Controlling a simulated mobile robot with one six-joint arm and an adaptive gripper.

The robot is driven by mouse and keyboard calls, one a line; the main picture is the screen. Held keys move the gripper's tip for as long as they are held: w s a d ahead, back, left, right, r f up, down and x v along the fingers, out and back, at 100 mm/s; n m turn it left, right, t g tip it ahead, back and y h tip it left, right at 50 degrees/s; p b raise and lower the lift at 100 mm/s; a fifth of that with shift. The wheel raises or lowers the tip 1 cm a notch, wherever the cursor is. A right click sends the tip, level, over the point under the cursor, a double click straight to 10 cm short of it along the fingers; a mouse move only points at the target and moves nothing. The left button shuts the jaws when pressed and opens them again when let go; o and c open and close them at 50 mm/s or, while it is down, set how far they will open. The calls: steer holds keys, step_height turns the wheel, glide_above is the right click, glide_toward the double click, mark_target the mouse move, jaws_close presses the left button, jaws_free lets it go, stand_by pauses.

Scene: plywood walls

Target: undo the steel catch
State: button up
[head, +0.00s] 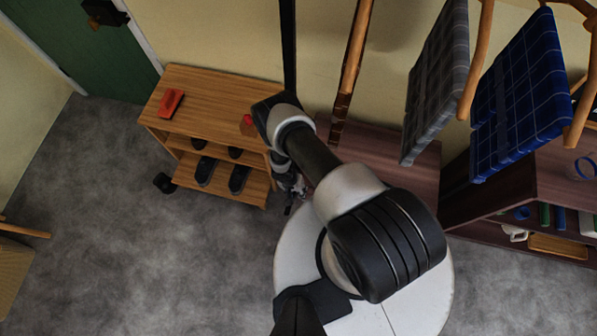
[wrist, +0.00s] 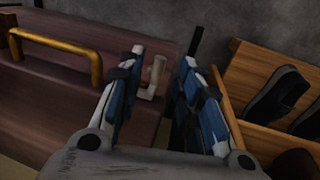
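In the wrist view the steel catch (wrist: 153,77) is a small pale bent piece on the edge of a dark reddish-brown chest (wrist: 60,108). My gripper (wrist: 162,60) has its two fingers apart, with the catch showing in the gap between them, nearer the left finger. I cannot tell whether a finger touches it. The catch's lower part is close to the fingers and partly hard to make out. In the head view my gripper (head: 290,187) is low beside the wooden shoe rack, mostly behind my arm, and the catch is hidden.
A brass-coloured handle (wrist: 60,42) stands on the chest. A wooden shoe rack (head: 220,95) with dark shoes (head: 238,178) and a red object (head: 171,102) is close on the left. Grey floor (head: 110,240) is open at left.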

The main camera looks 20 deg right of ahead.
steer(key=shift+s+d+f+b, duration=0.15)
steer(key=shift+f+b, duration=0.2)
steer(key=shift+f, duration=0.35)
steer(key=shift+s+d+f+b, duration=0.1)
steer(key=shift+f+b, duration=0.25)
steer(key=shift+f, duration=0.35)
jaws_close()
